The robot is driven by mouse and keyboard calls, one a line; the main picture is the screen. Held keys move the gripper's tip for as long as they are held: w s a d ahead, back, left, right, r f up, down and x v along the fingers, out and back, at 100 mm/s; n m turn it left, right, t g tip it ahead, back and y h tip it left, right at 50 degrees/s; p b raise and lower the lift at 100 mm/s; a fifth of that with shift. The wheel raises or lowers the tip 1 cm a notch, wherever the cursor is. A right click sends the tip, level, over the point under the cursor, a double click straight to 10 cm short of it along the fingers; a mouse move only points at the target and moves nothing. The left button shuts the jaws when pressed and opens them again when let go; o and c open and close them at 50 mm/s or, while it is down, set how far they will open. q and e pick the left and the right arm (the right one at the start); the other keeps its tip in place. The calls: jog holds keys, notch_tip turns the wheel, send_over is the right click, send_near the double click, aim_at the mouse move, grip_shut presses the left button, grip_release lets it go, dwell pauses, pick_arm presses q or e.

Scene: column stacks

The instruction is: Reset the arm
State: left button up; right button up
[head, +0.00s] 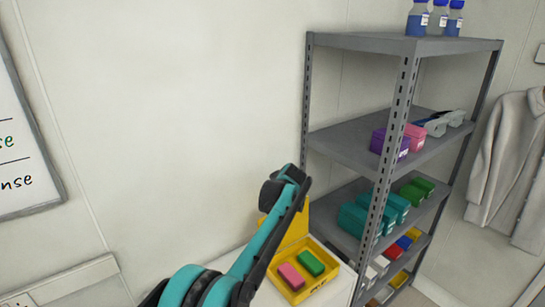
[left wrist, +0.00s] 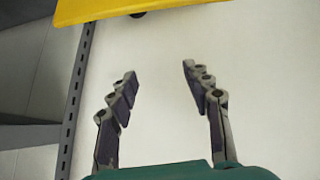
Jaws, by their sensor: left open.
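My left arm rises from the bottom of the head view, with its wrist in front of the yellow bin. My left gripper (left wrist: 160,85) shows in the left wrist view with its two fingers spread apart and nothing between them. In the head view its fingers are hidden behind the wrist. A yellow edge crosses the top of the left wrist view, beyond the fingertips. My right gripper is in neither view.
A yellow bin (head: 322,284) holding a pink block (head: 291,276) and a green block (head: 310,263) stands on a white surface beside my arm. A grey shelf rack (head: 365,42) with boxes and bottles stands to the right.

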pick_arm(q)
jog(key=s+a+r+t+b, duration=0.1)
jog(key=a+r+t, duration=0.25)
jog(key=r, duration=0.35)
jog(key=a+r+t+b, duration=0.2)
jog(key=a+r, duration=0.3)
jog(key=r, duration=0.2)
jog(key=s+r+m+t+h+b, duration=0.3)
jog(key=s+r+m+t+h, duration=0.15)
jog(key=s, duration=0.65)
jog(key=s+f+m+g+h+b, duration=0.35)
jog(key=s+f+g, duration=0.25)
jog(key=s+f, duration=0.85)
jog(key=s+a+f+g+y, duration=0.2)
jog(key=s+a+f, duration=0.2)
jog(key=s+f, duration=0.3)
jog(key=s+a+f+n+g+y+b, duration=0.1)
jog(key=s+a+f+g, duration=0.1)
jog(key=s+a+f, duration=0.2)
jog(key=s+a+f+g+y+b, duration=0.1)
jog(key=s+a+f, duration=0.3)
jog(key=s+f, duration=0.6)
jog(key=shift+f+g+y, duration=0.15)
jog(key=shift+g+y, duration=0.25)
jog(key=shift+y, duration=0.4)
